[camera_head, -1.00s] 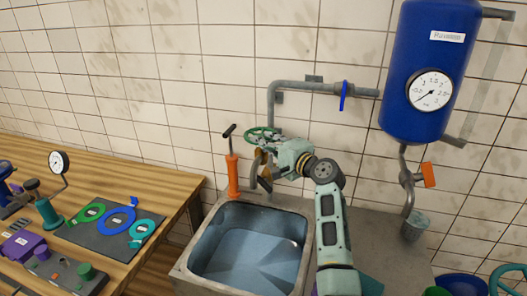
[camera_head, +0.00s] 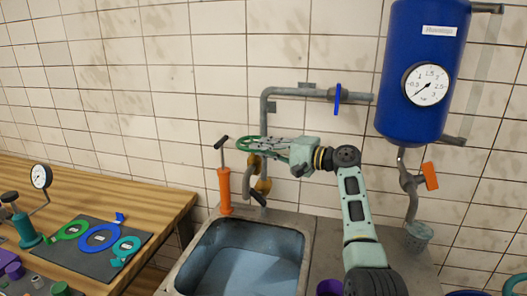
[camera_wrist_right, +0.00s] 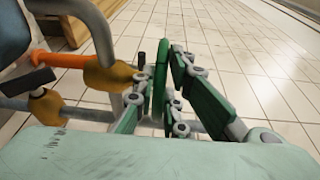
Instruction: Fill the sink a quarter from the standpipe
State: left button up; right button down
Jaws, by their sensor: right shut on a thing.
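The standpipe (camera_head: 263,110) comes down the tiled wall behind the sink, with brass-coloured fittings and a curved spout at its lower end. Its green handwheel (camera_head: 244,144) sits above the spout and is partly hidden by my right gripper (camera_head: 268,145). That gripper is shut on the handwheel; in the right wrist view the wheel (camera_wrist_right: 160,80) shows edge-on between the fingers. The metal sink (camera_head: 308,240) is below, with a bluish surface inside; I cannot tell the water depth. No stream from the spout is clear. My left gripper is out of view.
An orange hand pump (camera_head: 225,190) stands at the sink's back left. A blue tank (camera_head: 415,110) with a gauge hangs at right, above a small bucket (camera_head: 419,236). A wooden bench (camera_head: 165,205) with rings and gauges is at left.

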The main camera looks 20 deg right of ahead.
jog(key=shift+f, duration=0.2)
jog(key=c, duration=1.8)
grip_release()
jog(key=shift+r, duration=0.1)
jog(key=v, duration=1.2)
